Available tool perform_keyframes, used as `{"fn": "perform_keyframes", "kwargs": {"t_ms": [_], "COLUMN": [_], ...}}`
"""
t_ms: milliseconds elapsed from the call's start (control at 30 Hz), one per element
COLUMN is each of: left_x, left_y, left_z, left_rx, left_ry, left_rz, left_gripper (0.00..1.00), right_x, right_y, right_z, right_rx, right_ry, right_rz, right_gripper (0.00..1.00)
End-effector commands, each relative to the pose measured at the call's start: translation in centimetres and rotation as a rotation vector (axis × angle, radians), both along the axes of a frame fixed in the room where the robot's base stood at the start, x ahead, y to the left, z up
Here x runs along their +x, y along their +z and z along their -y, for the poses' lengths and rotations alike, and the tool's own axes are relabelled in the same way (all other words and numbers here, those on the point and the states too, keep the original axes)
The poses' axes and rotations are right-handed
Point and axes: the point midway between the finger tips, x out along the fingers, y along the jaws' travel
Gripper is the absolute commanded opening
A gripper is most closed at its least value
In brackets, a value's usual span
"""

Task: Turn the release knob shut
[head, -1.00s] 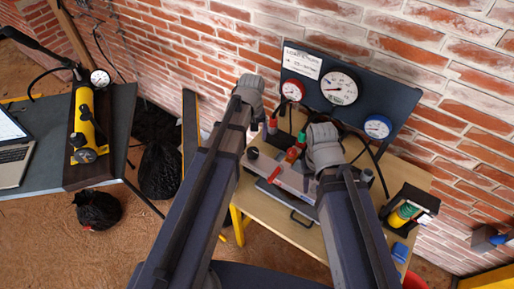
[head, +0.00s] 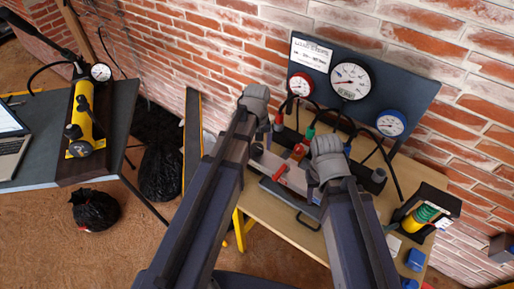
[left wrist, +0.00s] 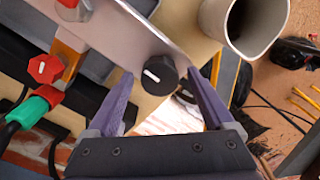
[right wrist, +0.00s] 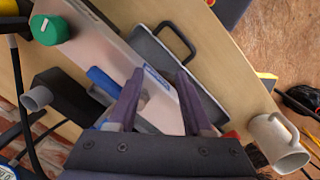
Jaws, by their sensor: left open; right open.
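A black round knob (left wrist: 158,75) with a white pointer line sits on a silver panel (left wrist: 135,32). In the head view this black knob (head: 256,149) shows beside my left arm. My left gripper (head: 256,97) is open; in the left wrist view its fingers (left wrist: 163,78) lie either side of the knob, and I cannot tell whether they touch it. My right gripper (head: 328,155) is open and empty; in the right wrist view its fingers (right wrist: 160,74) hang over the panel near a blue label. A green knob (right wrist: 48,30) with a white line is on the panel's other end.
A gauge board (head: 410,73) stands against the brick wall behind the wooden bench (head: 262,207). A red valve knob (left wrist: 43,69) and green hose fitting (left wrist: 28,112) lie near the left gripper. A pale mug (left wrist: 243,22) stands close by. A dark tray (right wrist: 180,68) with a handle lies beside the panel.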

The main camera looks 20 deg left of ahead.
Motion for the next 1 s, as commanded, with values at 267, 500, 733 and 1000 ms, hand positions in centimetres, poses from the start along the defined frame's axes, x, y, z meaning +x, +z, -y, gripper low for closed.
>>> {"fn": "perform_keyframes", "kwargs": {"t_ms": [267, 500, 733, 1000], "left_x": [0.00, 0.00, 0.00, 0.00], "left_y": [0.08, 0.07, 0.07, 0.07], "left_z": [0.00, 0.00, 0.00, -0.01], "left_rx": [0.000, 0.000, 0.000, 0.000], "left_ry": [0.000, 0.000, 0.000, -0.004], "left_rz": [0.000, 0.000, 0.000, 0.000], "left_gripper": [0.70, 0.43, 0.17, 0.01], "right_x": [0.01, 0.00, 0.00, 0.00], "right_y": [0.08, 0.07, 0.07, 0.07], "right_z": [0.00, 0.00, 0.00, 0.00], "right_rx": [0.000, 0.000, 0.000, 0.000], "right_ry": [0.000, 0.000, 0.000, 0.000], "right_rz": [0.000, 0.000, 0.000, 0.000], "right_gripper": [0.50, 0.50, 0.50, 0.50]}}
